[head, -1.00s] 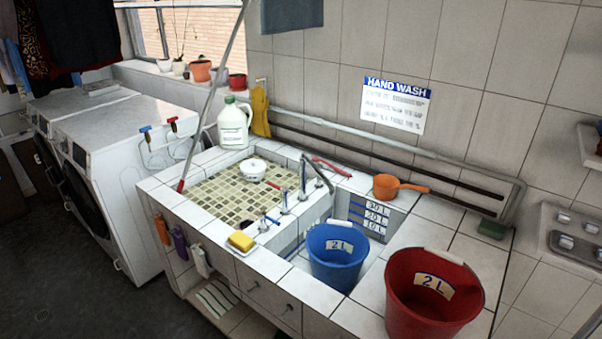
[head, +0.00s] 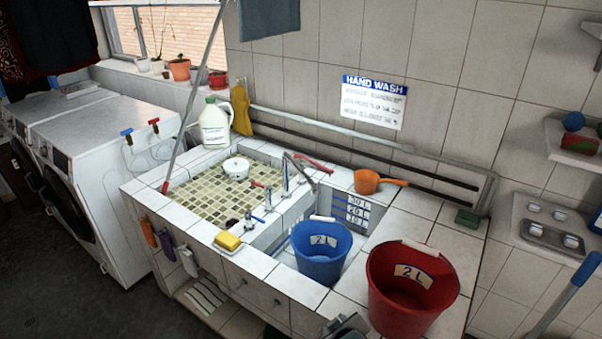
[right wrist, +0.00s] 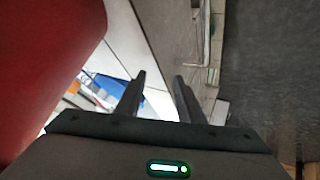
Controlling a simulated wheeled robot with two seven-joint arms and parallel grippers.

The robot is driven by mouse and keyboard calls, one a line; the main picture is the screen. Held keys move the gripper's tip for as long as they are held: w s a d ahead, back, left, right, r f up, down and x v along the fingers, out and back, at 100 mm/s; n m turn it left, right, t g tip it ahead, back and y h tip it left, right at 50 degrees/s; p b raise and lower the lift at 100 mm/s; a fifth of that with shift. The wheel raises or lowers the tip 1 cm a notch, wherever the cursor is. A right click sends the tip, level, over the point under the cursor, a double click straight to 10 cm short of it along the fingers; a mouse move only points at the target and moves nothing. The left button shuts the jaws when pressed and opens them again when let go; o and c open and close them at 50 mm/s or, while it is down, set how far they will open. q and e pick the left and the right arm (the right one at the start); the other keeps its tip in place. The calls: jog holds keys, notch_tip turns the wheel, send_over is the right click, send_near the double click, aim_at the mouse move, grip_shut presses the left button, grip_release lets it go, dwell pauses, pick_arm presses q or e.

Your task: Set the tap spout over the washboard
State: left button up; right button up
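The tap spout (head: 304,173) is a thin metal pipe that angles to the right, over the deep basin side near the blue bucket. The tap body (head: 285,180) stands on the white tiled divider between the two sides of the sink. The mosaic-tiled area (head: 208,200) left of the tap looks like the washboard; no spout is over it. My right gripper (head: 343,325) is at the bottom edge in the head view, in front of the red bucket and well away from the tap. Its fingers (right wrist: 160,82) are apart and empty in the right wrist view. My left gripper is not in view.
A blue bucket (head: 321,268) stands in the right basin. A red bucket (head: 405,312) on the counter is close beside my right gripper. A yellow sponge (head: 228,241) and an orange dipper (head: 366,183) lie near the basin.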

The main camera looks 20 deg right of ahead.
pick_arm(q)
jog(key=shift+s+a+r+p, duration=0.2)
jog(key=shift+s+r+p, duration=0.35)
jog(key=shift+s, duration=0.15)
pick_arm(e)
jog(key=w+d+r+n+t, duration=0.1)
jog(key=w+r+n+t, duration=0.1)
jog(key=w+r, duration=0.5)
jog(key=w+d+r+n+t, duration=0.1)
jog(key=w+r, duration=0.6)
jog(key=w, duration=0.9)
jog(key=w+r+n+t, duration=0.2)
jog(key=w+r+t, duration=0.2)
jog(key=w+r, duration=0.4)
jog(key=w, duration=0.3)
jog(key=shift+w+d+n+h, duration=0.2)
jog(key=shift+d+n+h, duration=0.2)
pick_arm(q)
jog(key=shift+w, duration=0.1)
